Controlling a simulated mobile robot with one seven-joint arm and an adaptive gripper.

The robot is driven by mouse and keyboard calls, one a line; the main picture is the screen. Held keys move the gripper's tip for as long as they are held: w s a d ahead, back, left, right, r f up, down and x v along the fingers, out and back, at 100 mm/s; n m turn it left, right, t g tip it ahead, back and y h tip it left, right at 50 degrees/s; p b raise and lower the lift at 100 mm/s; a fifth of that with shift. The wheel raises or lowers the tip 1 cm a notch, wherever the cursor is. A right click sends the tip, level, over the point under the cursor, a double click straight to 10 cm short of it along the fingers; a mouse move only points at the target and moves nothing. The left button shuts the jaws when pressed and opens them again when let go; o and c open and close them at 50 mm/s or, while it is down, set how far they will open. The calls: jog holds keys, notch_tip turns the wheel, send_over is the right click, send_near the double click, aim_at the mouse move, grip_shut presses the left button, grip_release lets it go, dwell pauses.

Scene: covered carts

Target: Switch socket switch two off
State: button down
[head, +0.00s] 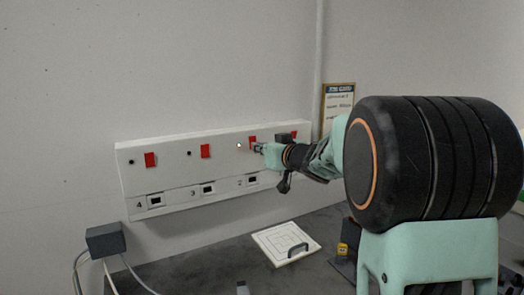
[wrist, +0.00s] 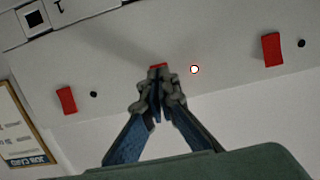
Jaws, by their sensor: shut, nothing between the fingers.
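A white socket panel (head: 180,178) is on the wall, with red rocker switches in a row and numbered sockets below; 4 and 3 are legible. The third red switch from the left, switch two (head: 252,139), has a lit lamp (head: 239,146) beside it. My gripper (head: 259,148) is shut and empty, its tips at this switch and partly covering it. In the wrist view, my gripper (wrist: 158,92) has its closed tips over the red switch two (wrist: 158,66), of which only a sliver shows. The lit lamp (wrist: 194,69) is clear of the fingers. I cannot tell whether the tips touch.
Switch three (head: 206,151) and switch four (head: 150,160) have dark lamps. In the wrist view, switch one (wrist: 66,100) also has a dark lamp. A job card (head: 338,105) hangs at right. A grey box (head: 105,239) with cables and a white handled plate (head: 286,243) are below.

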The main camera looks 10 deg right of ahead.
jog(key=shift+w, duration=0.25)
jog(key=shift+f, duration=0.15)
